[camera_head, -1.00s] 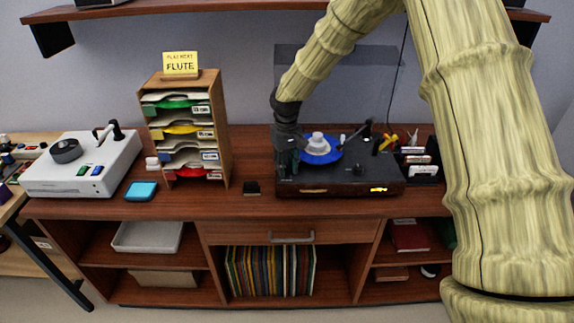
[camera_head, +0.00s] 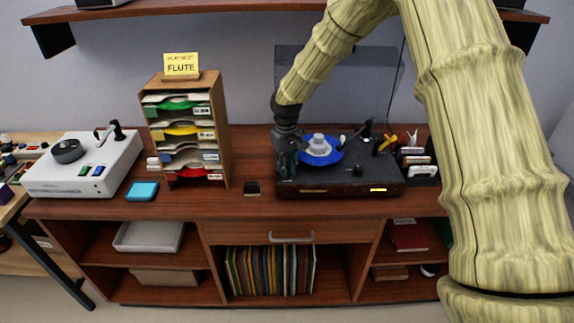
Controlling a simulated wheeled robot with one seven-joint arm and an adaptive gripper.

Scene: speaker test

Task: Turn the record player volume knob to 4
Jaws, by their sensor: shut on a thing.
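The record player (camera_head: 320,188) is a dark wooden box on the cabinet top, with a blue record (camera_head: 333,155) and a white centre piece (camera_head: 318,142) on its platter. A small yellow display (camera_head: 378,189) is lit at the right of its front face. My gripper (camera_head: 287,174) points down at the front left of the deck, beside the record. It is shut on what appears to be the volume knob, which the fingers hide. The knob's setting and any scale marks cannot be seen. A small dark piece (camera_head: 350,171) stands on the deck right of the gripper.
A sorting rack (camera_head: 226,140) with a yellow "FLUTE" sign (camera_head: 181,65) stands left of the player. A white device (camera_head: 85,165), a blue pad (camera_head: 141,191) and a small dark block (camera_head: 252,188) also stand there. A dark upright lid (camera_head: 375,75) is behind the player.

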